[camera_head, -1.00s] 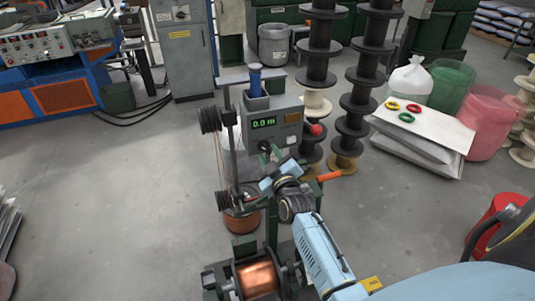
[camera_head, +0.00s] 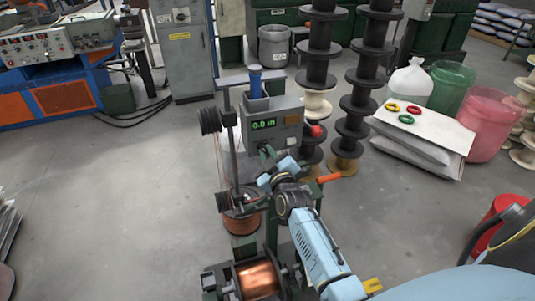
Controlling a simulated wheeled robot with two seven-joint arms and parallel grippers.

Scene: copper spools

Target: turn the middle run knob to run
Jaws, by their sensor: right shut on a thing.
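A grey control box (camera_head: 284,117) with a green display reading about 0.0 stands on the winding machine in the middle of the view. A small dark knob (camera_head: 265,147) shows low on its front face. My right gripper (camera_head: 267,153) reaches up to it from below and is shut on it; its fingertips are small and partly blend with the knob, so its exact angle cannot be read. My left gripper is not in view.
A red button (camera_head: 316,131) sticks out at the box's right side. An orange handle (camera_head: 329,178) lies right of my wrist. A copper spool (camera_head: 258,278) sits below, and stacked black spools (camera_head: 357,103) stand behind right.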

